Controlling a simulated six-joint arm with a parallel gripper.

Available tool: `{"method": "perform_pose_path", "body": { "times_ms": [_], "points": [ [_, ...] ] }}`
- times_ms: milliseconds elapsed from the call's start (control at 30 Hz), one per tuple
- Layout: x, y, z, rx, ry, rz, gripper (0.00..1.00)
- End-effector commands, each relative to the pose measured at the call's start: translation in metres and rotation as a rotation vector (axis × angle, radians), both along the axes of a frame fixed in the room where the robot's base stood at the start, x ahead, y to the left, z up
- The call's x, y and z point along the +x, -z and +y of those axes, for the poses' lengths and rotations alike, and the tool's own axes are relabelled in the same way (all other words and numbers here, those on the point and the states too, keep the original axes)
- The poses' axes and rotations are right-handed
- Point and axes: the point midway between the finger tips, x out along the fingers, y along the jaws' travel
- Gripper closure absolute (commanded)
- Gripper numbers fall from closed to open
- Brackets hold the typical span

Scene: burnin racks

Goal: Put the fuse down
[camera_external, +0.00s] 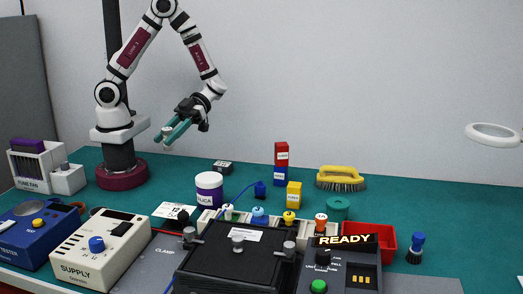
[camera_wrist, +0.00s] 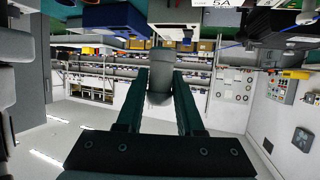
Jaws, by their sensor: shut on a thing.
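My gripper (camera_external: 170,134) is raised above the back left of the green bench, with its teal fingers pointing down and left. It is shut on a pale grey-white fuse (camera_wrist: 160,85), which sits between the two teal fingertips in the wrist view. In the external view the fuse (camera_external: 167,131) is a small pale piece at the fingertips. It is clear of the bench top, with nothing touching it from below.
The black-lidded fixture (camera_external: 235,262) and the supply box (camera_external: 100,250) fill the front.

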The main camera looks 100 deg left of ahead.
Motion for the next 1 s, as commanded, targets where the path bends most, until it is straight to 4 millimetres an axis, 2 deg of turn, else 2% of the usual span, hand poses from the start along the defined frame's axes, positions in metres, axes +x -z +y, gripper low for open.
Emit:
{"method": "perform_pose_path", "body": {
  "times_ms": [200,433,733,833,1000],
  "points": [
    [0.001,0.043,-0.001,-0.001,-0.006,0.007,1.00],
    [0.002,0.081,-0.002,-0.001,-0.006,0.006,1.00],
    [0.002,0.146,-0.002,0.000,-0.007,0.005,1.00],
    [0.002,0.156,-0.002,0.000,-0.007,0.001,1.00],
    [0.002,0.156,-0.002,0.001,-0.007,0.001,1.00]
  ]
}}
